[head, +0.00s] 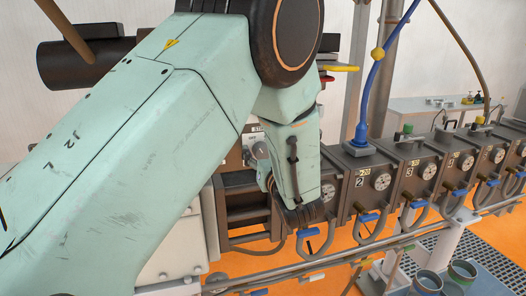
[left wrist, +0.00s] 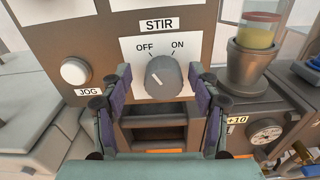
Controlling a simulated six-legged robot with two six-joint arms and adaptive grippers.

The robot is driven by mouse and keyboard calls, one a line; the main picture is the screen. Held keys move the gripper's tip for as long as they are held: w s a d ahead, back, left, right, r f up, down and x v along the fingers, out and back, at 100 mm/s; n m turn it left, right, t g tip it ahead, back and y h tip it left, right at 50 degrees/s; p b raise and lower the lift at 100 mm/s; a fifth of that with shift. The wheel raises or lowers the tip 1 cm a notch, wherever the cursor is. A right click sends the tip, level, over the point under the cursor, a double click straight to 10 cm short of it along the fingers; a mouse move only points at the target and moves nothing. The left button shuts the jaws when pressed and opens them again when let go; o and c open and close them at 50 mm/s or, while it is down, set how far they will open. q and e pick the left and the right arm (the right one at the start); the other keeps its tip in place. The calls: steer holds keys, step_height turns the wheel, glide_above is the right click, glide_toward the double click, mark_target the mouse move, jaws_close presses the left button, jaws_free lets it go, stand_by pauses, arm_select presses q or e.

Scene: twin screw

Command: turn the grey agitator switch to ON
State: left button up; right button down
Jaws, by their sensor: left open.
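The grey agitator switch (left wrist: 164,76) is a round knob on a white plate under a STIR label in the left wrist view. OFF is printed at its upper left and ON at its upper right. Its white mark points up-left, towards OFF. In the head view the switch (head: 260,149) is partly hidden by my left arm. My left gripper (left wrist: 161,88) is open, its purple-padded fingers on either side of the knob; I cannot tell whether they touch it. My right gripper is in neither view.
A white JOG button (left wrist: 75,72) is left of the switch. A clear vessel with yellow contents (left wrist: 256,35) stands on the right. In the head view, barrel sections with dials (head: 382,181) and blue-handled hoses run right, above a pipe rail (head: 400,238).

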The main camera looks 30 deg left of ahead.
arm_select(q)
steer(key=shift+w+d, duration=0.1)
steer(key=shift+c, duration=0.7)
steer(key=shift+w+f, duration=0.25)
steer(key=shift+w, duration=0.05)
steer(key=c, duration=0.3)
steer(key=shift+s+a, duration=0.2)
steer(key=shift+a, duration=0.05)
steer(key=c, duration=0.5)
steer(key=shift+w+d, duration=0.1)
steer(key=shift+c, duration=1.2)
